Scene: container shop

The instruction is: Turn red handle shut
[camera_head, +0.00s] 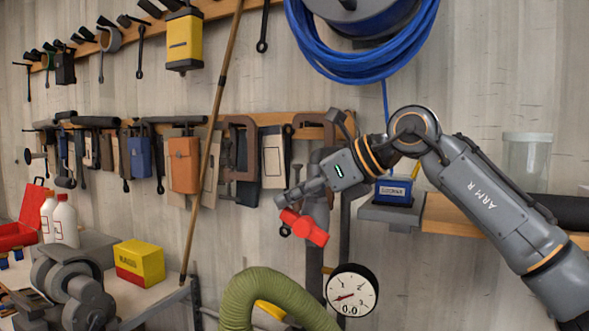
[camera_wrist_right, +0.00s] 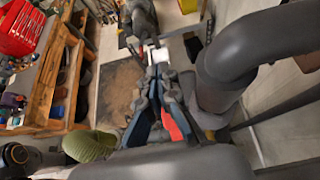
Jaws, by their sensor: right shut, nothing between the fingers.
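The red handle (camera_head: 305,227) sits on a vertical grey pipe (camera_head: 315,255) in front of the wall and slants down to the right in the head view. My right gripper (camera_head: 287,198) is shut and empty, just above the handle's left end. From the head view I cannot tell whether they touch. In the right wrist view, part of the red handle (camera_wrist_right: 173,126) shows beside the fingers of my right gripper (camera_wrist_right: 157,74); the rest is hidden. My left gripper is in neither view.
A round gauge (camera_head: 351,290) is below the handle on the right. A green hose (camera_head: 270,293) curves below it. A small blue box (camera_head: 393,191) stands on a shelf to the right, behind my arm. Tools hang on the wall behind; a bench is at left.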

